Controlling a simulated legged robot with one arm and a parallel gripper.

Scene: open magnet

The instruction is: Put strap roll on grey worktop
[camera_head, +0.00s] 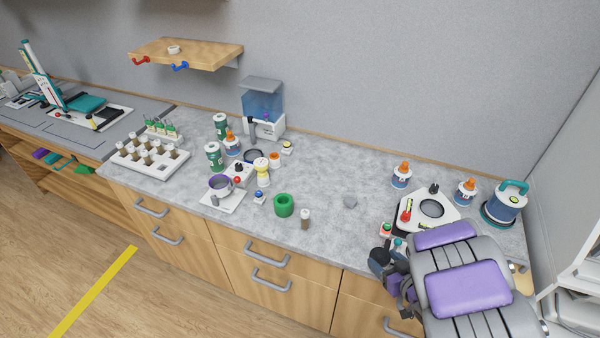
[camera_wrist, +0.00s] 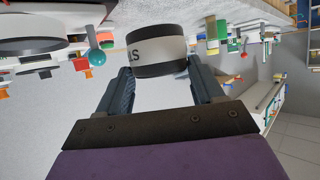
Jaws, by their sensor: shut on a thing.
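My gripper (camera_wrist: 163,88) is shut on a short, wide roll, which I take to be the strap roll (camera_wrist: 158,52). It has a pale band with dark letters and dark edges, and sits between the two fingertips in the wrist view. In the head view my gripper (camera_head: 390,265) is at the front edge of the marbled grey worktop (camera_head: 335,180), right of centre. I cannot make out the held roll there. The wrist view looks upside down.
A white tray with a round opening (camera_head: 432,208) and glue-like bottles (camera_head: 402,175) stand at the right. A green ring (camera_head: 284,205) and small vial (camera_head: 305,218) stand near the front middle. A wooden wall shelf (camera_head: 205,55) hangs behind. The worktop's middle is mostly clear.

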